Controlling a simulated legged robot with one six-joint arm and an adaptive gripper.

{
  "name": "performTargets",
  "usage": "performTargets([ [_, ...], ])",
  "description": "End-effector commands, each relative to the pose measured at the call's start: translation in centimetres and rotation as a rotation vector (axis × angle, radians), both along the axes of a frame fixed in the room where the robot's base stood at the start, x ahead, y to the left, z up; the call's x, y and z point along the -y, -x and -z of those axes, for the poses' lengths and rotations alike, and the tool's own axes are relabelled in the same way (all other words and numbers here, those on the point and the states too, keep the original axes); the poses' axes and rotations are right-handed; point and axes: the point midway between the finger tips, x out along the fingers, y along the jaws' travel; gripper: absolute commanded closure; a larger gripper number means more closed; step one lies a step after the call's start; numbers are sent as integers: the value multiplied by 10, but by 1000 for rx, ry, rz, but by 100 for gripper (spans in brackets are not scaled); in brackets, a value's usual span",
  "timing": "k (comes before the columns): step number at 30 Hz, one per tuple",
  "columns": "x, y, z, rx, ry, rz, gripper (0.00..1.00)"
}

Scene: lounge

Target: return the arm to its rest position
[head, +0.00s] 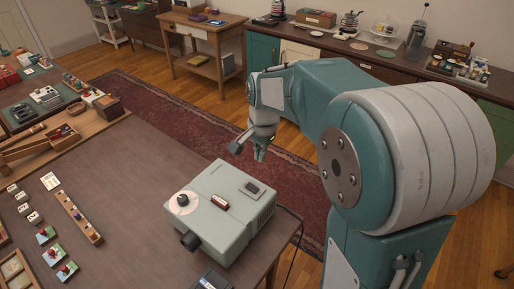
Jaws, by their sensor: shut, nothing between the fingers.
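My arm (310,95) shows in the head view, bent, with its large shoulder joint at the right. My gripper (248,148) hangs at the arm's far end, above and beyond the grey box-shaped device on the table. It is shut and holds nothing. From this view I cannot tell its exact height, but it looks clear of the device. Part of the wrist hides the fingers' far side.
The grey device (232,232) stands near the right edge of the dark table (125,190). Small items and wooden trays lie at the left. A red rug (170,115) lies behind. A wooden side table (200,50) and a long counter (345,45) stand at the back.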

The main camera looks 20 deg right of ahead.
Motion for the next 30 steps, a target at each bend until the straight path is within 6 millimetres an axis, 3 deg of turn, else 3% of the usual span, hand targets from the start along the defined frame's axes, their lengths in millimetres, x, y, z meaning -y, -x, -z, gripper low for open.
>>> performTargets([
  [6,0,2,-4,6,1,-9,100],
  [10,-2,20,-21,47,12,-83,100],
  [21,-9,108,-69,239,106,-468,100],
  [30,-12,177,-76,373,225,-769,100],
])
